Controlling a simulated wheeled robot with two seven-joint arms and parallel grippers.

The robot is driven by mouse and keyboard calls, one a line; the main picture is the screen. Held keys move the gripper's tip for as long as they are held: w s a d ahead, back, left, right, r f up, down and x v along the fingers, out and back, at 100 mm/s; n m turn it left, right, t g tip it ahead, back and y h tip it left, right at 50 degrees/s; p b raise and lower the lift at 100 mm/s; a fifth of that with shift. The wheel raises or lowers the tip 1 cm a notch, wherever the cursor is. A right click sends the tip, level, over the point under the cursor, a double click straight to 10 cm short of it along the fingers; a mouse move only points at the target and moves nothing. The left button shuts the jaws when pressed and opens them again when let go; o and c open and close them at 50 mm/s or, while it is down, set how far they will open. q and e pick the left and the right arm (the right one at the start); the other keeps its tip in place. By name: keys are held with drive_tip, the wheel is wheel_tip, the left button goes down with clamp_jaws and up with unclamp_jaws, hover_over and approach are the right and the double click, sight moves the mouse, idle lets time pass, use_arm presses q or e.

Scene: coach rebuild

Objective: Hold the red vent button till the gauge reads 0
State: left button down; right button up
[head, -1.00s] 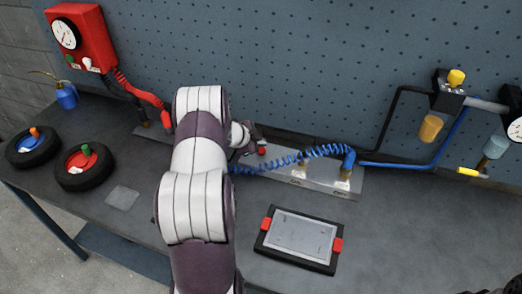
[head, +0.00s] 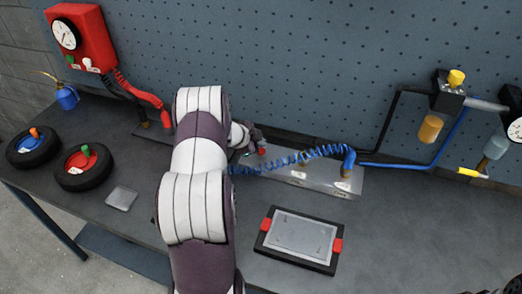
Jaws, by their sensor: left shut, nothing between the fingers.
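My left gripper (head: 257,141) is shut and empty, just behind and above the button. My arm hides part of it, and I cannot tell whether it touches the button. A round white gauge (head: 66,34) is on the red box at the back left, and another gauge (head: 515,129) is cut by the right edge. Both needles are too small to read surely.
A blue coiled hose (head: 290,160) runs over the block to a blue elbow. A framed tray with red clips (head: 264,243) lies in front. Two black wheels (head: 85,184) and a blue oil can (head: 67,98) stand at left.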

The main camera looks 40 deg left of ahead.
use_arm(q)
drive_tip(key=shift+f, duration=0.2)
idle(0.4)
drive_tip(key=shift+f, duration=0.25)
drive_tip(key=shift+f+b, duration=0.4)
drive_tip(key=shift+f, duration=0.15)
idle(1.9)
idle(1.7)
drive_tip(key=shift+r+p, duration=0.95)
drive_tip(key=shift+p, duration=0.1)
wheel_tip(320, 180, up, 5)
drive_tip(key=p, duration=0.5)
drive_tip(key=shift+r, duration=0.15)
idle(1.1)
